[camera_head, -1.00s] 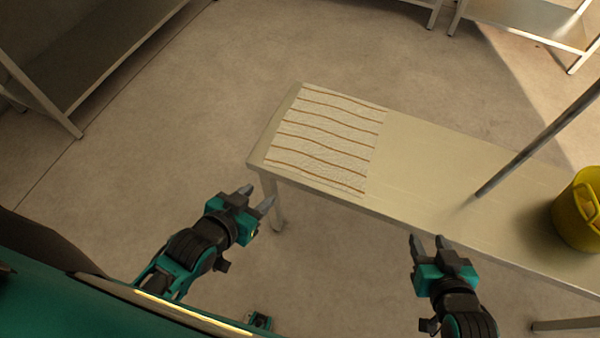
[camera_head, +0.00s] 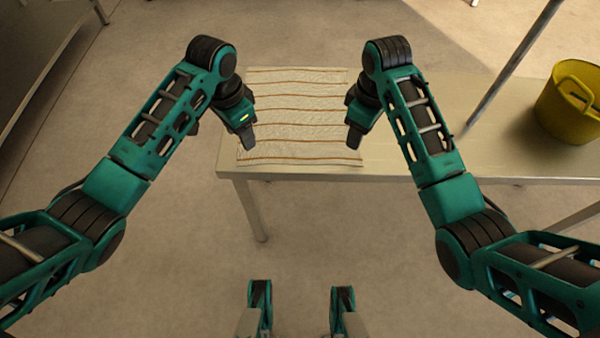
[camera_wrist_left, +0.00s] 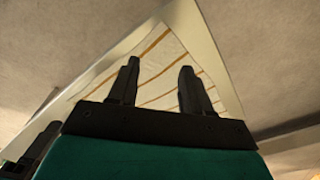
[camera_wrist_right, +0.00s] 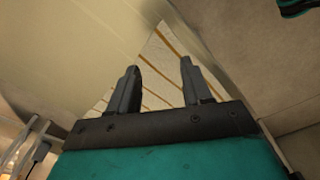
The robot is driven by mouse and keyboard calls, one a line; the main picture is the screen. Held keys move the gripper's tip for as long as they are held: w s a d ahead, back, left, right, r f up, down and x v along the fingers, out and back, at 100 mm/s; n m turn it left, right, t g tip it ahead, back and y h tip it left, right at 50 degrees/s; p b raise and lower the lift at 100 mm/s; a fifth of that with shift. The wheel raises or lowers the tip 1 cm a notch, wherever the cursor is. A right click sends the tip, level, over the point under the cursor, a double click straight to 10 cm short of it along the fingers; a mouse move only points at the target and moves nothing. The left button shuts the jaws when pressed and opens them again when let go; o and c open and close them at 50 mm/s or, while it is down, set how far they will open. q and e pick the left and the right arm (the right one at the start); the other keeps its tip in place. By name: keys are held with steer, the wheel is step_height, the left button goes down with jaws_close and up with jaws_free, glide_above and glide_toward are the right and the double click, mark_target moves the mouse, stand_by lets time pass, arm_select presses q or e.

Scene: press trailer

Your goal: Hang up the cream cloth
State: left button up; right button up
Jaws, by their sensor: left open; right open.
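The cream cloth (camera_head: 300,118) with brown stripes lies flat on the left end of the metal table. It also shows beyond the fingers in the left wrist view (camera_wrist_left: 165,62) and in the right wrist view (camera_wrist_right: 160,72). My left gripper (camera_head: 246,143) is over the cloth's left edge in the head view, fingers spread and empty in the left wrist view (camera_wrist_left: 157,82). My right gripper (camera_head: 354,142) is over the cloth's right edge, fingers spread and empty in the right wrist view (camera_wrist_right: 158,82). Neither grips the cloth; their height above it is hard to tell.
The metal table (camera_head: 450,110) extends right, mostly bare. A slanting metal pole (camera_head: 510,68) and a yellow bucket (camera_head: 570,105) stand on its right part. A shelf unit (camera_head: 40,50) is at the far left. Open floor lies in front of the table.

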mark_target(243, 157)
arm_select(q)
steer(key=shift+g+y, duration=0.3)
steer(key=shift+w+a+f, duration=0.1)
steer(key=shift+a+f, duration=0.05)
steer(key=shift+f, duration=1.6)
steer(key=shift+w+a+f, duration=0.1)
steer(key=shift+a+f, duration=0.05)
steer(key=shift+f, duration=1.6)
arm_select(e)
steer(key=shift+n+g, duration=0.3)
steer(key=shift+w+f, duration=0.1)
steer(key=shift+f, duration=3.35)
arm_select(q)
steer(key=shift+f+b, duration=0.15)
steer(key=shift+b, duration=0.15)
arm_select(e)
steer(key=shift+f, duration=0.2)
steer(key=shift+r, duration=0.1)
arm_select(q)
steer(key=shift+a, duration=0.1)
jaws_close()
arm_select(e)
steer(key=shift+d, duration=0.15)
jaws_close()
